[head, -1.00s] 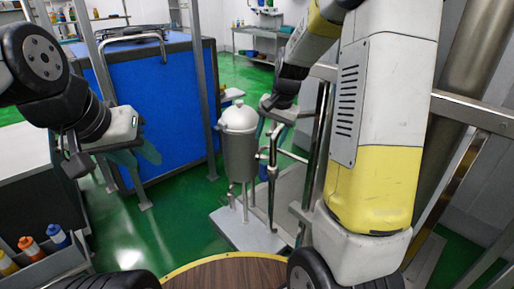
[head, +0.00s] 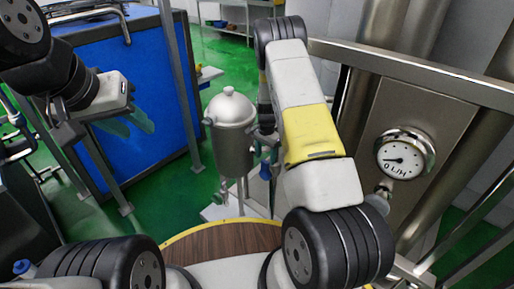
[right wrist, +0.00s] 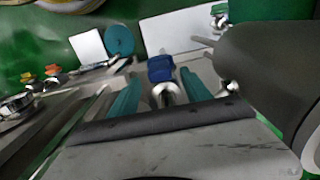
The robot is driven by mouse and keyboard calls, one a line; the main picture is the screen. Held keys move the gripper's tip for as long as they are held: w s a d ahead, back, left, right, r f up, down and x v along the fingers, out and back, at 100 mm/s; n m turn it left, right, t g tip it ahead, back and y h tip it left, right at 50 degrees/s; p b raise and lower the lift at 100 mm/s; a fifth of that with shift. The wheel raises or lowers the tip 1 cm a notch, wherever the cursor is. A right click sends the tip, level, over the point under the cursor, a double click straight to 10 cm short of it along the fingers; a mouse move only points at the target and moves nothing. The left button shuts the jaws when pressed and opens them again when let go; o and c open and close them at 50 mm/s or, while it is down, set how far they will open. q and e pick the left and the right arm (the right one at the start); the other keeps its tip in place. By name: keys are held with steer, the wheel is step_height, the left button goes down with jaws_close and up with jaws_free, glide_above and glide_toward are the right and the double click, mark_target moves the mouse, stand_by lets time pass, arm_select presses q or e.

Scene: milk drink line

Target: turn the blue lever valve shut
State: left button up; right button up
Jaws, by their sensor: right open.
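The blue lever (right wrist: 160,68) shows in the right wrist view on a shiny metal pipe fitting. A small blue part beside the tank in the head view (head: 266,171) seems to be the same lever. My right gripper (right wrist: 160,77) is open, with its two teal fingers apart. The lever lies in line with the gap between the fingertips; I cannot tell whether they touch it. In the head view my right forearm hides most of this gripper. My left gripper (head: 136,124) hangs at the left, empty, its teal fingers slightly apart, far from the lever.
A grey lidded tank (head: 230,135) stands left of my right forearm. A large blue box (head: 130,80) stands behind my left gripper. Green floor is open between box and tank.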

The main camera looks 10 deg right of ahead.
mark_target(265, 161)
step_height(265, 161, down, 5)
stand_by(0.3)
jaws_close()
stand_by(1.4)
